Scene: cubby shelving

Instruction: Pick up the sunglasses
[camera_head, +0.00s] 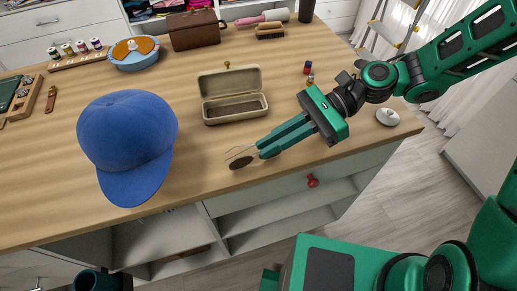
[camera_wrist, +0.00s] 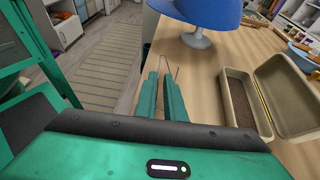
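The sunglasses (camera_head: 241,163) lie near the front edge of the wooden table, with one dark lens and thin wire-like parts showing. In the wrist view only thin wire lines of the sunglasses (camera_wrist: 162,58) show, just beyond the fingertips. My gripper (camera_head: 261,152) comes in low from the right, its fingertips right beside the sunglasses. In the wrist view my gripper (camera_wrist: 161,78) has its two green fingers parted with a narrow gap. Nothing is clearly clamped between them. Part of the sunglasses is hidden by the fingers, and exact contact is hard to tell.
A blue cap (camera_head: 127,140) is left of the sunglasses. An open beige case (camera_head: 233,112) stands behind my fingers. A white round object (camera_head: 387,117) lies at the table's right end. A red knob (camera_head: 312,181) sticks out from the drawer below. Bare table lies between cap and case.

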